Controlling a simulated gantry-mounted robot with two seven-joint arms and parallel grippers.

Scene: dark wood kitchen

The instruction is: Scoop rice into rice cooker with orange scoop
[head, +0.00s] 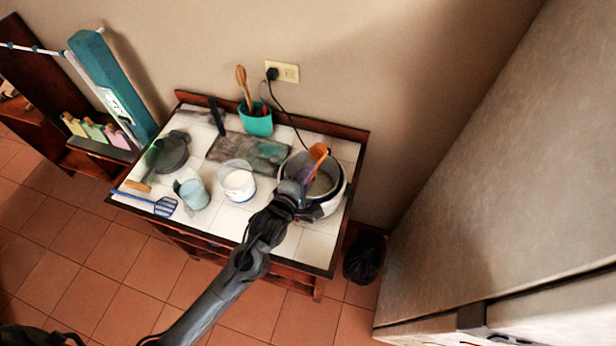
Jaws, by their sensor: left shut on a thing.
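The rice cooker (342,190) stands open at the right end of the tiled table, with a pale inner pot. My left gripper (300,187) is at the cooker's left front rim, shut on the orange scoop (318,152). The scoop's orange end points up and right over the pot; whether rice is in it is too small to tell. A clear container (239,196) with white contents, seemingly rice, stands left of the cooker. My right gripper is not in view.
A pale blue cup (194,193), a dark pan (172,152), a blue slotted spatula (164,206) and a dark board (250,150) lie left. A teal utensil holder (256,122) stands behind. A black cord runs from the wall outlet (288,72) toward the cooker.

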